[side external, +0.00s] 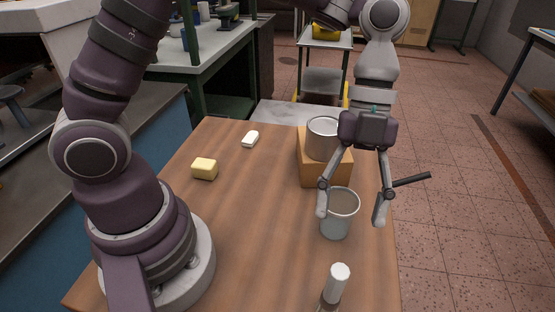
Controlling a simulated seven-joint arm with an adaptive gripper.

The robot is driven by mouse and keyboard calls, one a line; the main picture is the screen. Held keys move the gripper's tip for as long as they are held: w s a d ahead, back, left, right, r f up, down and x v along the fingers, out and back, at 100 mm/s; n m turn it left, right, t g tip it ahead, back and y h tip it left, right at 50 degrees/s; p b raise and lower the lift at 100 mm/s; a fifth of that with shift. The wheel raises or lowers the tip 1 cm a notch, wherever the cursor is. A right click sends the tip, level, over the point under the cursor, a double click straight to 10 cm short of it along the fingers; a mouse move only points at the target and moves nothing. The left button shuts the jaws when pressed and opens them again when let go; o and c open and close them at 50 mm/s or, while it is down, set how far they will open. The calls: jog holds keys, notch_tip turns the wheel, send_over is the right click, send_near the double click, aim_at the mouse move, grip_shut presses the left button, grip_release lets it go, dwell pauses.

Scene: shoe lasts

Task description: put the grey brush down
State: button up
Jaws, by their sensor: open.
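My gripper (352,215) hangs pointing down with its two fingers spread wide, over the right part of the wooden table. A dark grey stick (413,180), which looks like the handle of the grey brush, juts out to the right from beside the right finger, tilted slightly upward. Its other end is hidden behind that finger, so I cannot tell what it rests on or touches. A grey metal cup (336,228) stands upright on the table behind and between the fingers; the left finger overlaps its rim in the picture.
A metal tin (322,139) stands on a tan block (313,173) behind my gripper. A white-topped bottle (337,282) is at the front edge. A yellow block (204,169) and small white block (250,139) lie left on the table (258,217), whose middle is clear.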

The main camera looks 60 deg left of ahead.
jog(key=s+a+r+n+t+y, duration=0.1)
jog(key=a+n+t, duration=0.2)
jog(key=n, duration=0.6)
jog(key=s+a+r+n+t+y, duration=0.1)
jog(key=s+a+r+n+t, duration=0.1)
jog(key=a+n, duration=0.5)
jog(key=s+a+r+n+t+y, duration=0.1)
jog(key=a+n, duration=0.4)
jog(key=n, duration=0.6)
jog(key=r+t, duration=0.1)
jog(key=t, duration=0.1)
jog(key=shift+s+a+r+t, duration=0.25)
jog(key=shift+s+a+t, duration=0.1)
jog(key=shift+a+t, duration=0.05)
